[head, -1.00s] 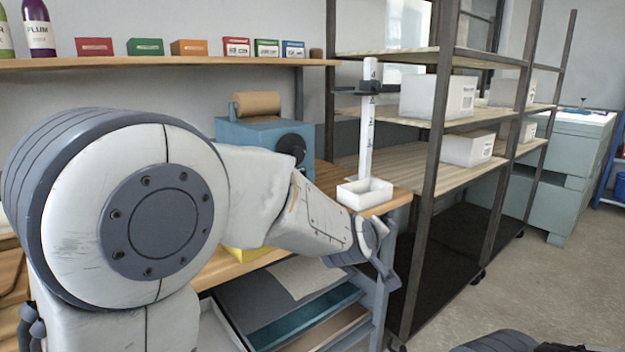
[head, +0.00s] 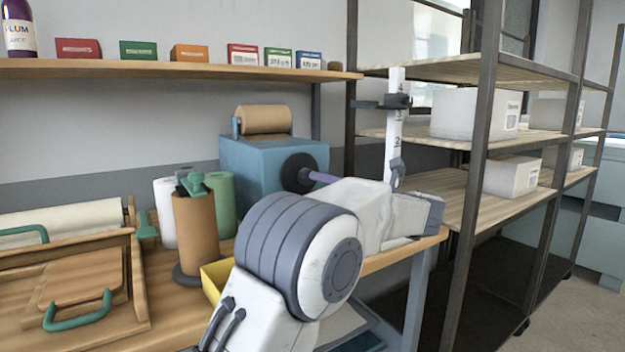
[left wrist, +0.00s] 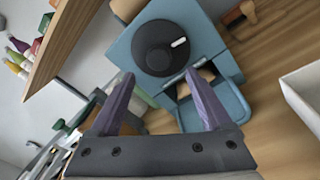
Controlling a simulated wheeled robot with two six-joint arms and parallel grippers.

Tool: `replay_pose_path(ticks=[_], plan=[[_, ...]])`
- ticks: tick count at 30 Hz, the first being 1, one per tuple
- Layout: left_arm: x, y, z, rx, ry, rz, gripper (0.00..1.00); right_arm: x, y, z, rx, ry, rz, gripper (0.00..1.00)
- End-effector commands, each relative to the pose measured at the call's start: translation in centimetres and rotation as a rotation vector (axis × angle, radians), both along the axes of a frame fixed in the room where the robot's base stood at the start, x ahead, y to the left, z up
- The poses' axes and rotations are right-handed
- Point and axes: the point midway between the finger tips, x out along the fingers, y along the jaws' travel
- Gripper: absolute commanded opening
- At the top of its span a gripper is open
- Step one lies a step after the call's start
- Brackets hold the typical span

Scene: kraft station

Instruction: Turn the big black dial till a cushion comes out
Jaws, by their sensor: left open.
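The big black dial (head: 298,173) is on the front of a blue machine (head: 250,160) on the bench. In the left wrist view the round dial (left wrist: 160,50) carries a white mark pointing to the right. My left gripper (left wrist: 160,78) is open and empty, its two purple fingertips just short of the dial in the picture; I cannot tell if they touch it. In the head view one finger of my left gripper (head: 318,177) shows by the dial, the rest hidden behind my arm. Something brown shows in the machine's lower opening (left wrist: 203,82); I see no clear cushion.
A brown paper roll (head: 264,120) sits on top of the machine. Left of it stand a brown roll on a holder (head: 195,232), a green roll (head: 221,200) and a white roll (head: 165,210). A yellow bin (head: 212,280) is in front. Shelves with white boxes (head: 470,114) stand right.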

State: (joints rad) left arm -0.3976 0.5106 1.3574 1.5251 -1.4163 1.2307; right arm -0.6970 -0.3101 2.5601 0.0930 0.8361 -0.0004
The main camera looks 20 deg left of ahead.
Motion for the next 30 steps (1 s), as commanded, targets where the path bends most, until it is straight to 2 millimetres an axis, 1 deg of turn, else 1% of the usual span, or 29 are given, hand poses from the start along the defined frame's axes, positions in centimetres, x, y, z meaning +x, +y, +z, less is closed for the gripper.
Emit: replay_pose_path(ticks=[1, 3, 9, 14, 22, 23, 24, 26, 27, 28, 29, 30], plan=[[0.6, 1.0, 0.0, 0.001, 0.000, 0.003, 0.82, 0.0, 0.0, 0.1, 0.000, 0.000, 0.000, 0.81], [1.3, 2.1, 0.1, 0.002, 0.000, 0.002, 0.82, 0.0, 0.0, 0.2, 0.000, 0.000, 0.000, 0.81], [2.8, 4.6, 0.1, 0.002, 0.001, 0.002, 0.82, 0.0, 0.0, 0.3, 0.000, 0.000, 0.000, 0.81], [3.3, 5.6, 0.1, 0.003, 0.001, 0.001, 0.82, 0.0, 0.0, 0.3, 0.000, 0.000, 0.000, 0.81], [3.4, 5.8, 0.1, 0.003, 0.001, 0.001, 0.82, 0.0, 0.0, 0.3, 0.000, 0.000, 0.000, 0.81], [3.4, 5.8, 0.1, 0.003, 0.001, 0.001, 0.74, 0.0, 0.0, 0.3, 0.000, 0.000, 0.000, 0.81], [3.4, 5.8, 0.1, 0.003, 0.001, 0.001, 0.59, 0.0, 0.0, 0.3, 0.000, 0.000, 0.000, 0.81], [3.4, 5.8, 0.1, 0.003, 0.001, 0.001, 0.36, 0.0, 0.0, 0.3, 0.000, 0.000, 0.000, 0.81], [3.4, 5.8, 0.1, 0.003, 0.001, 0.001, 0.20, 0.0, 0.0, 0.3, 0.000, 0.000, 0.000, 0.81], [3.4, 5.8, 0.1, 0.003, 0.001, 0.001, 0.09, 0.0, 0.0, 0.3, 0.000, 0.000, 0.000, 0.81], [3.4, 5.8, 0.1, 0.003, 0.001, 0.001, 0.00, 0.0, 0.0, 0.3, 0.000, 0.000, 0.000, 0.81], [3.4, 5.5, 0.0, 0.003, 0.001, 0.001, 0.00, 0.0, 0.0, 0.3, 0.000, 0.000, 0.000, 0.81]])
